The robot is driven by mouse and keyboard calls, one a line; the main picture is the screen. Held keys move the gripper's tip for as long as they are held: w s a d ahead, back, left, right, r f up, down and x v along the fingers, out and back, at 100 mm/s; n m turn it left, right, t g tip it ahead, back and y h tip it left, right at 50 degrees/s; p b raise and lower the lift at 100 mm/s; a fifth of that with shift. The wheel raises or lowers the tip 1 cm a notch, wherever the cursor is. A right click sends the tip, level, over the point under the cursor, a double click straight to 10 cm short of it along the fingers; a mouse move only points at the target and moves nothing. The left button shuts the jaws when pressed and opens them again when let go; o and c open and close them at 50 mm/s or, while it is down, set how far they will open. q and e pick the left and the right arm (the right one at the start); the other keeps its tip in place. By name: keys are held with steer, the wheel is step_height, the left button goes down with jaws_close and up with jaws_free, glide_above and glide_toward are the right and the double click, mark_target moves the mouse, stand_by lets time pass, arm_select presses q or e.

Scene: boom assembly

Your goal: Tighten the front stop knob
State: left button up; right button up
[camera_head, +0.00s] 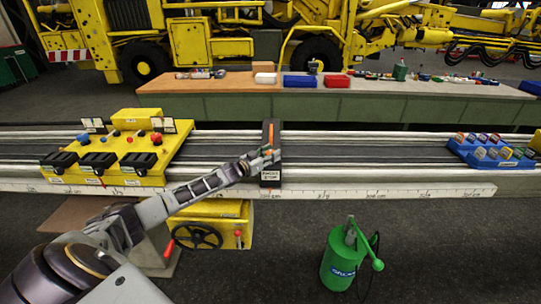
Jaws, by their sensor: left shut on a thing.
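The front stop (271,136) is a dark upright block with a small white label on its front, standing across the long rail (360,176). My left arm reaches in from the lower left, and my left gripper (264,158) is at the block's left front side, just above the label. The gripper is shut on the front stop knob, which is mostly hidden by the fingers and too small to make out. My right gripper does not show.
A yellow carriage (110,172) with black boxes sits on the rail at left. A blue tray (487,155) of small parts is at right. Below are a yellow handwheel box (232,210) and a green pump can (339,262). A workbench (420,106) stands behind.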

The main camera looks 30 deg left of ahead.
arm_select(q)
steer(key=o, duration=1)
steer(key=shift+v, duration=6)
